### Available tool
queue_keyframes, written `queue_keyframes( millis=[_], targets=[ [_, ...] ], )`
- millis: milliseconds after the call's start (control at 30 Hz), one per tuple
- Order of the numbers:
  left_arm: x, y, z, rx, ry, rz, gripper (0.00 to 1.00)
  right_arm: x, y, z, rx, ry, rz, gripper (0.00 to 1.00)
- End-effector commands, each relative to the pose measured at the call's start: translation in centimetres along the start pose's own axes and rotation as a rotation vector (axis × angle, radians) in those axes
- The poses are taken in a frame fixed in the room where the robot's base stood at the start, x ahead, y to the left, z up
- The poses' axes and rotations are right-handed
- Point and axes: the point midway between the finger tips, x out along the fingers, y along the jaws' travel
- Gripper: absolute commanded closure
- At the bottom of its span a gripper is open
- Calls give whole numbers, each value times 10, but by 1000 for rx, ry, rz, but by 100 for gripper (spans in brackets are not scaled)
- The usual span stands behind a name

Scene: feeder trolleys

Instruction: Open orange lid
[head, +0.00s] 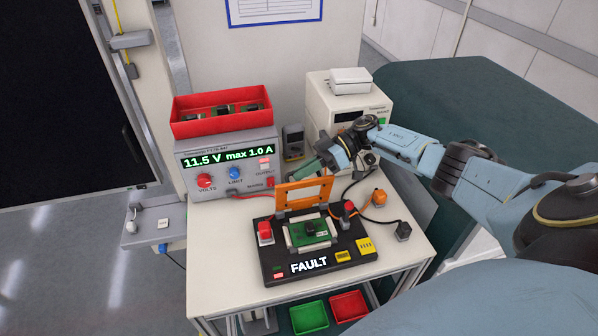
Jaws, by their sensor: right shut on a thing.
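The orange lid (281,205), a rectangular frame with an opening, stands raised at the back of a black test fixture (283,271). A green circuit board (309,234) lies exposed in the fixture, in front of the lid. My right arm reaches in from the right, and my right gripper (314,170) is at the lid's top edge, shut on it; the exact contact is small and partly hidden. My left gripper is not in view.
Behind stand a power supply (228,163) reading 11.5 V, a red bin (219,125) and a white instrument (345,103). Cables and an orange connector (379,197) lie right. The table's (213,256) front left is clear.

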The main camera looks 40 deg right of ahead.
Motion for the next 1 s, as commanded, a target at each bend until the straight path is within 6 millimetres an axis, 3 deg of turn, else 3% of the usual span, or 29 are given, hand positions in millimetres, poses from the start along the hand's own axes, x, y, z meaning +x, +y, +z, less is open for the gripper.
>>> queue_keyframes(
  millis=[233, 267, 300, 667, 767, 1000],
  targets=[
    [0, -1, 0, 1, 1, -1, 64, 1, 0, 0, 1, 1, -1, 100],
    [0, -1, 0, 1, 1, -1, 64, 1, 0, 0, 1, 1, -1, 86],
    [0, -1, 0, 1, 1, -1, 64, 1, 0, 0, 1, 0, -1, 81],
    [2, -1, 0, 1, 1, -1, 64, -4, 1, 0, 0, -1, 0, 81],
    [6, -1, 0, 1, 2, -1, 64, -17, 2, 1, -1, -2, 3, 81],
    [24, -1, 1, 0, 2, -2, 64, -69, 3, 2, -1, -1, 5, 81]
  ],
)
